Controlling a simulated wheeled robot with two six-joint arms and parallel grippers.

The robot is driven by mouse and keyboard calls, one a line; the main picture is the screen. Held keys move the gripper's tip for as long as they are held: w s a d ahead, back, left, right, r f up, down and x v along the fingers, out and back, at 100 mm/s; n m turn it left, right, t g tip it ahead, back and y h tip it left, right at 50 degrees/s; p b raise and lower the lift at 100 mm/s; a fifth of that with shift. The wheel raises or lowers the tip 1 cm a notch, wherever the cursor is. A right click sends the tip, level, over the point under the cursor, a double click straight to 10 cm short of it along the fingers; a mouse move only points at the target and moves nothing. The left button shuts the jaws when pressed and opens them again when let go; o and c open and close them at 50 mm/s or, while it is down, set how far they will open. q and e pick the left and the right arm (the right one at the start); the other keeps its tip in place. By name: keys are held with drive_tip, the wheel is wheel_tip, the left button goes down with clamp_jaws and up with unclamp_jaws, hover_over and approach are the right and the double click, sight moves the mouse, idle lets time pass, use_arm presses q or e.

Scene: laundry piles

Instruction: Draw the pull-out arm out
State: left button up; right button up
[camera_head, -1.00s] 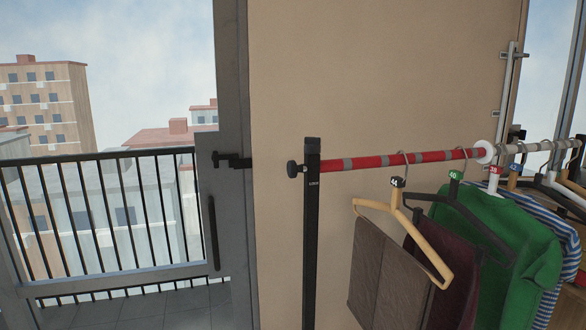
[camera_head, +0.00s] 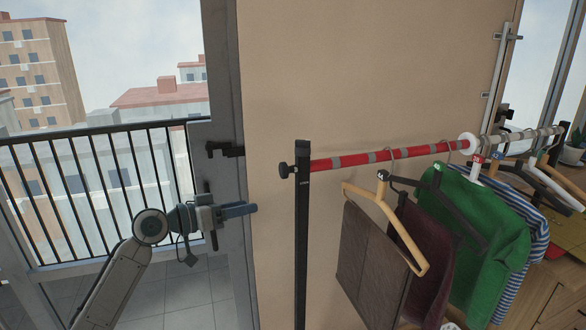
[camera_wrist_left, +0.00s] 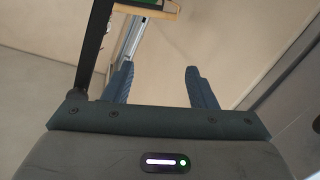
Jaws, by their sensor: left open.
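A red rod with grey bands (camera_head: 352,160), which looks like the pull-out arm, runs level from a black upright post (camera_head: 302,235) to a white collar (camera_head: 468,144). A black knob (camera_head: 284,170) sticks out on the left of the post near its top. My left gripper (camera_head: 254,208) is left of the post and lower than the knob, apart from both, pointing right. In the left wrist view my left gripper (camera_wrist_left: 159,70) is open with nothing between its fingers. A dark post (camera_wrist_left: 95,45) stands beside its left finger there. My right gripper is not in view.
A wooden hanger (camera_head: 398,225) with brown trousers (camera_head: 362,255) hangs from the rail, and a green garment (camera_head: 478,225) hangs further right. A tan wall (camera_head: 370,70) is behind. A grey door frame (camera_head: 228,90) and balcony railing (camera_head: 100,185) are at left.

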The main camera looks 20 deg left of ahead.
sight(280, 171)
use_arm(q)
drive_tip(key=s+d+r+m+g+h+p, duration=0.1)
drive_tip(key=s+d+r+m+h, duration=0.15)
drive_tip(key=r, duration=0.35)
drive_tip(key=s+d+r+m+g+h, duration=0.1)
drive_tip(key=s+d+r, duration=0.1)
drive_tip(key=s+r, duration=0.3)
drive_tip(key=p+x, duration=0.1)
drive_tip(key=x, duration=0.2)
drive_tip(key=w+p+x, duration=0.1)
drive_tip(key=p+x, duration=0.1)
drive_tip(key=x, duration=0.1)
drive_tip(key=a+p+x, duration=0.1)
drive_tip(key=p+x, duration=0.1)
drive_tip(key=x, duration=0.1)
drive_tip(key=shift+w+d+r, duration=0.2)
drive_tip(key=shift+w+d, duration=0.1)
drive_tip(key=shift+w+d+f+p, duration=0.1)
drive_tip(key=shift+w+d+p, duration=0.3)
drive_tip(key=shift+d, duration=0.2)
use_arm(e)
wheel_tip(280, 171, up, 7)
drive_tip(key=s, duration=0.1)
use_arm(q)
clamp_jaws()
drive_tip(key=shift+a+f, duration=0.1)
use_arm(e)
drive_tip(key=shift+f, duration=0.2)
